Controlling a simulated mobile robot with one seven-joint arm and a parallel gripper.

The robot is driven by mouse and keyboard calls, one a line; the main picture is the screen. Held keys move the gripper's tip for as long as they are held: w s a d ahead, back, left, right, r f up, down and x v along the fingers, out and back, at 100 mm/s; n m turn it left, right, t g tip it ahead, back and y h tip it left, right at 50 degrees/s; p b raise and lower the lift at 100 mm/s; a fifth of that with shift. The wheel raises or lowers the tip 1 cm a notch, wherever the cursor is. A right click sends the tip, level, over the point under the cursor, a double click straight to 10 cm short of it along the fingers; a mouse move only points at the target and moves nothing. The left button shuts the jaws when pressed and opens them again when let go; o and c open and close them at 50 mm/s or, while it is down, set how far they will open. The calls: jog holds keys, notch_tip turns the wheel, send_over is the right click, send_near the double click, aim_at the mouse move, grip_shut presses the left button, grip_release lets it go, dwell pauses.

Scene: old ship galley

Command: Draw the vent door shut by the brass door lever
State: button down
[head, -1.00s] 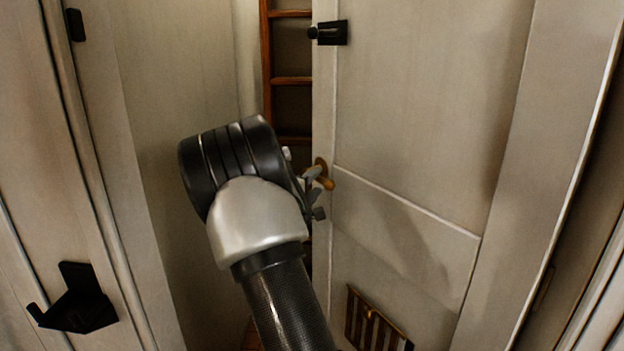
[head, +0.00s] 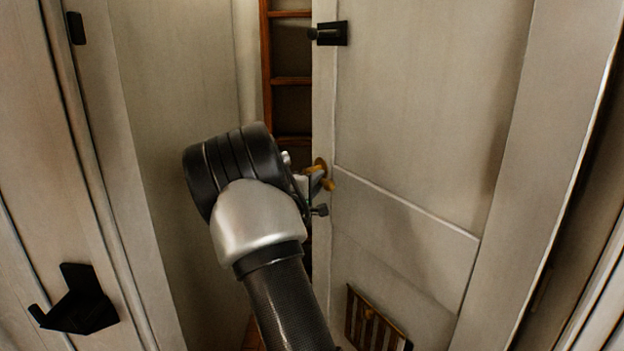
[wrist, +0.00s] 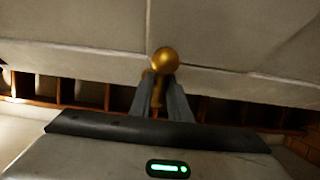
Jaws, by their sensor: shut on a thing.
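The vent door (head: 420,110) is a pale panelled door standing open on the right in the head view, with a slatted brass vent (head: 376,322) low on it. The brass door lever (head: 327,182) sits near the door's left edge; in the wrist view its round brass end (wrist: 164,60) shows just beyond the fingers. My gripper (head: 314,186) is at the lever, partly hidden behind my wrist in the head view. In the wrist view the two grey fingers (wrist: 163,97) are closed on the lever.
A black bolt (head: 331,33) is mounted high on the door's edge. A dark gap with a wooden ladder-like frame (head: 291,77) shows left of the door. A black hook-shaped catch (head: 78,300) is on the pale panelling at the lower left.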

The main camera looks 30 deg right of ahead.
jog(key=s+a+n+t+y, duration=0.1)
jog(key=s+a+t, duration=0.1)
jog(key=a, duration=0.6)
jog(key=shift+s+a+n+y+p, duration=0.15)
jog(key=shift+a+n+y+p, duration=0.25)
jog(key=shift+p, duration=0.05)
jog(key=s+a+n+t+y+p, duration=0.1)
jog(key=s+a+t+y, duration=0.1)
jog(key=a, duration=0.6)
jog(key=shift+s+a+n, duration=0.25)
jog(key=shift+s+n, duration=0.15)
jog(key=shift+s, duration=0.35)
jog(key=shift+a+r, duration=0.1)
